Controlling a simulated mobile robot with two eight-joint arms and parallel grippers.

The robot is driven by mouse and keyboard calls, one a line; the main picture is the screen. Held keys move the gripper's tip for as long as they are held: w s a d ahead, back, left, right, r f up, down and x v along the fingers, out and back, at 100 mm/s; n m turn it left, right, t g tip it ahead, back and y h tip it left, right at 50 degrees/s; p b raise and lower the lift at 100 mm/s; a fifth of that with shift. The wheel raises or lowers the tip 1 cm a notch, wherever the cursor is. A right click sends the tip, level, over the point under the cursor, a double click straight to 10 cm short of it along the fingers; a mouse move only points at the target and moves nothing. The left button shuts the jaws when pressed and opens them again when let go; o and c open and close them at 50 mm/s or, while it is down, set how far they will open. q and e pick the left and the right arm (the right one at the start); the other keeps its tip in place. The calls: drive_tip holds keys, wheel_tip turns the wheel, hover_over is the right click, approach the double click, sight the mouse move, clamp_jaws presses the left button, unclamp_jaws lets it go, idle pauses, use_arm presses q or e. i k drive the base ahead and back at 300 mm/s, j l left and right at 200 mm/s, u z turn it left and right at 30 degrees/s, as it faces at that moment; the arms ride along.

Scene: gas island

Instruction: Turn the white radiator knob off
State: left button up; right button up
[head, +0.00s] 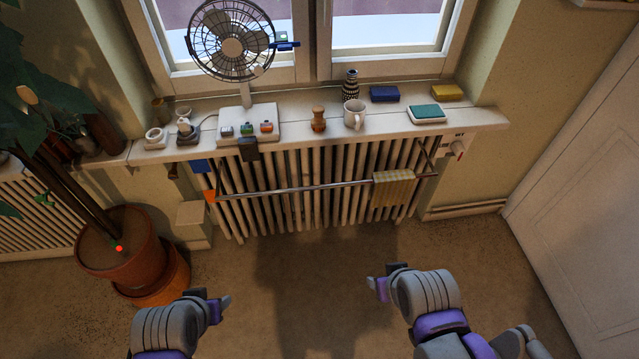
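The white radiator knob (457,148) is at the right end of the radiator, just under the windowsill, with a small red mark and lettering beside it. The radiator (290,205) is white and ribbed, below the window. My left gripper (228,302) is low at the left, over the floor, far from the knob. My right gripper (372,284) is low near the middle right, also over the floor and well short of the knob. Neither gripper is seen touching anything. Their fingers are too small and side-on to tell whether they are open or shut.
A metal rail (290,189) with a beige cloth (393,188) crosses the radiator's front. The sill holds a fan (233,47), a mug (354,114), a teal-topped box (427,113) and other items. A potted plant (125,245) stands left, a white door (590,190) right. Floor before the radiator is clear.

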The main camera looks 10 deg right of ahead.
sight(458, 149)
drive_tip(key=z, duration=1.4)
drive_tip(key=i+j+u, duration=0.65)
drive_tip(key=i, duration=0.25)
